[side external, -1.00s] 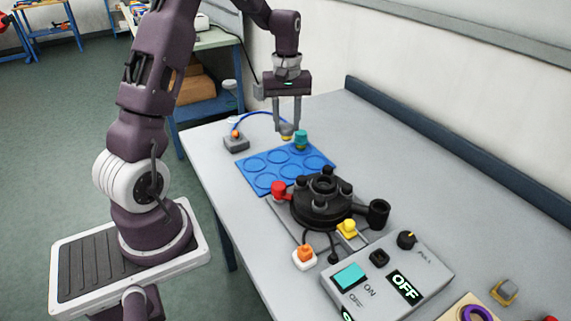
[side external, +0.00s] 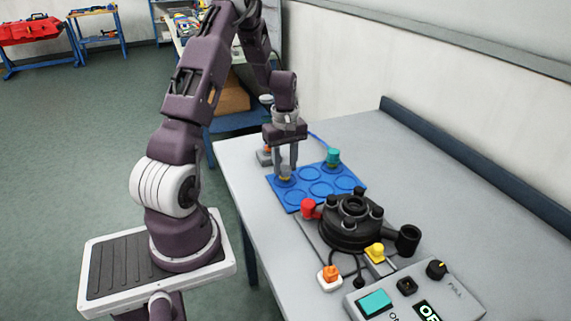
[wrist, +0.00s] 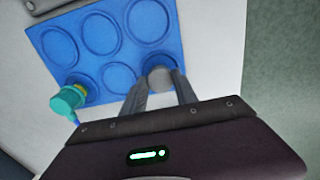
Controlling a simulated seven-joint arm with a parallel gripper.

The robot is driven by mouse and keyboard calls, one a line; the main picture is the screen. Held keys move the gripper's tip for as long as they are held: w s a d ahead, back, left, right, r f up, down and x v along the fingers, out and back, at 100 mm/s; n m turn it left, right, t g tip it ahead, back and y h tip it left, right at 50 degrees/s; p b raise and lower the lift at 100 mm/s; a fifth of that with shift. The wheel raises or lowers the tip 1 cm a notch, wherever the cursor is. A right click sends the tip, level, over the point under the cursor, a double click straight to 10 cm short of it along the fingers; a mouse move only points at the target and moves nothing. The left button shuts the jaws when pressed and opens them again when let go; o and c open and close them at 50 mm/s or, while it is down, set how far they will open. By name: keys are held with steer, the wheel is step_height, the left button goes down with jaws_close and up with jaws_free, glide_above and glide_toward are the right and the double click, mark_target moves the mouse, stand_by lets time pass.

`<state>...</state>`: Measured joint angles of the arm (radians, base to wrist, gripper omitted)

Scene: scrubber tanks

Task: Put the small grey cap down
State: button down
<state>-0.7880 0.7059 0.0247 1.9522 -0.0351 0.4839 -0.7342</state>
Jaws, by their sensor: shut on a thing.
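The cap is at the back-left corner ring of the blue mat (side external: 321,180). In the wrist view the grey cap (wrist: 160,76) sits between the fingertips over a corner ring of the blue mat (wrist: 125,50). I cannot tell whether its underside touches the mat. My gripper stands left of a teal cap (side external: 333,156), which is upright at the mat's back-right corner. The teal cap also shows in the wrist view (wrist: 66,103).
A black round fixture (side external: 350,222) with a red knob (side external: 308,207) stands in front of the mat. A grey control box (side external: 415,293) is nearer the camera. The other mat rings look empty.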

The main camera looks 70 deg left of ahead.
steer(key=shift+f, duration=0.1)
steer(key=c, duration=1)
jaws_free()
steer(key=shift+o, duration=0.2)
